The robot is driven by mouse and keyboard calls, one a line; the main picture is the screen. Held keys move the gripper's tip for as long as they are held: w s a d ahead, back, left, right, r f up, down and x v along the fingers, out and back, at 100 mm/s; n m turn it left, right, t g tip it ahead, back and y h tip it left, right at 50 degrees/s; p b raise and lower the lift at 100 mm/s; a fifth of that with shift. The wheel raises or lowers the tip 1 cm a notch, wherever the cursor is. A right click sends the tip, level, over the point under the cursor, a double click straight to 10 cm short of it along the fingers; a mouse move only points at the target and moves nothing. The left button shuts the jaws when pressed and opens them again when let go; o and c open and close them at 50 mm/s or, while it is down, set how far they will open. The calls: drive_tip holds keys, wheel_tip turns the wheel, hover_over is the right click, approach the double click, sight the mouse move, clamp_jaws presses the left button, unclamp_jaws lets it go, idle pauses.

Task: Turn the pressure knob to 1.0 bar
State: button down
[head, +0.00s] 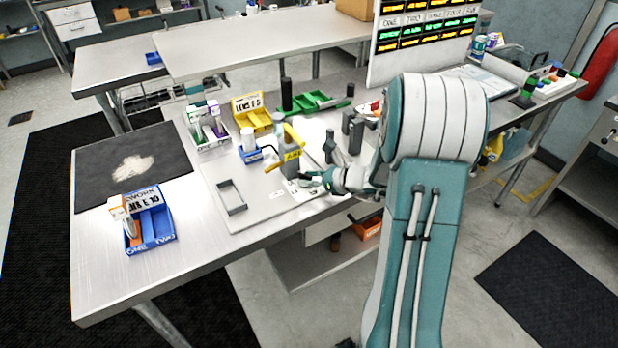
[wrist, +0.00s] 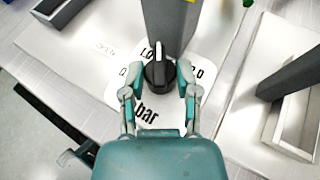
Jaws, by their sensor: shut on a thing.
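The black pressure knob (wrist: 159,74) sits on a white dial plate (wrist: 120,83) in the wrist view. Its white pointer line points up the picture, beside the partly covered "1.0" mark. A "0" mark is at the left, "2.0" at the right and "bar" below. My gripper (wrist: 158,90) has one finger on each side of the knob and is shut on it. In the head view my gripper (head: 326,180) is low over the grey panel (head: 262,212); the knob cannot be made out there.
A grey post (wrist: 170,22) stands just beyond the knob; in the head view it carries a yellow handle (head: 293,135). A grey open frame (wrist: 294,125) lies to the right in the wrist view. A blue tray (head: 150,230) stands at the table's left.

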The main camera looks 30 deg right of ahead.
drive_tip(key=n+g+y, duration=0.3)
drive_tip(key=n+g, duration=0.1)
drive_tip(key=shift+w+d+n+y, duration=0.2)
drive_tip(key=shift+n+y, duration=0.2)
drive_tip(key=shift+c, duration=1.8)
unclamp_jaws()
drive_tip(key=shift+d, duration=0.1)
drive_tip(key=v, duration=1.2)
drive_tip(key=shift+w+f, duration=0.1)
drive_tip(key=shift+f, duration=0.05)
